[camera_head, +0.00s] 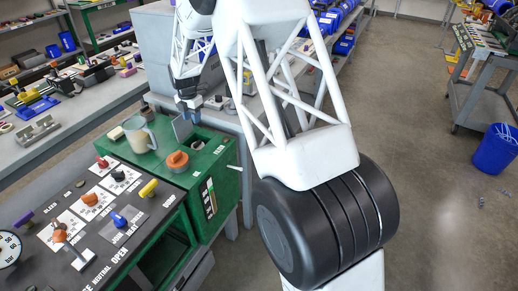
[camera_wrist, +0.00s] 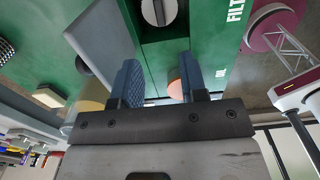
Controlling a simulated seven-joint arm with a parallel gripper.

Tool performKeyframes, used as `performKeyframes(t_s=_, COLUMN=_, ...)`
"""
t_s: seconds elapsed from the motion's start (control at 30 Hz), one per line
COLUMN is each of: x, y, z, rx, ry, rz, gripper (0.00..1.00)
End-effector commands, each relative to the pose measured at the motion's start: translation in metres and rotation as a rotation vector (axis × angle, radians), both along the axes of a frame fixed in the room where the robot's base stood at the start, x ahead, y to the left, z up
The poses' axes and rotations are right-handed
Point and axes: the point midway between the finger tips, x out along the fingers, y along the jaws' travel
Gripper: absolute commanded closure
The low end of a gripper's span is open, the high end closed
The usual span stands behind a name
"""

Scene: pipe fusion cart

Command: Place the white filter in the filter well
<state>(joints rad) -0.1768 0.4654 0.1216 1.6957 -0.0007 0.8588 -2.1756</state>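A round whitish piece with a bar across it (camera_wrist: 158,10), which looks like the white filter, sits within the dark rectangular opening of the filter well (camera_wrist: 165,52) in the wrist view. It is cut by the top edge, so I cannot tell how deep it sits. My gripper (camera_head: 188,113) is above the well, pointing down. In the wrist view its blue fingers (camera_wrist: 162,85) are apart with nothing held between them.
The upright lid (camera_wrist: 100,40) is close to my left finger. A black control panel with knobs (camera_head: 100,205) lies in front.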

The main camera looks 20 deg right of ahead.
Motion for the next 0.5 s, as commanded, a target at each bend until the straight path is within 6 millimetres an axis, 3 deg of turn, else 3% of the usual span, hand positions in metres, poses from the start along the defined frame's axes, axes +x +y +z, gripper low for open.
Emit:
performKeyframes(t_s=0.27, x=-0.018, y=-0.01, z=0.025, rx=0.002, ry=-0.011, rz=-0.09, gripper=0.61)
performKeyframes(t_s=0.5, x=-0.057, y=-0.03, z=0.069, rx=0.008, ry=-0.031, rz=-0.283, gripper=0.61)
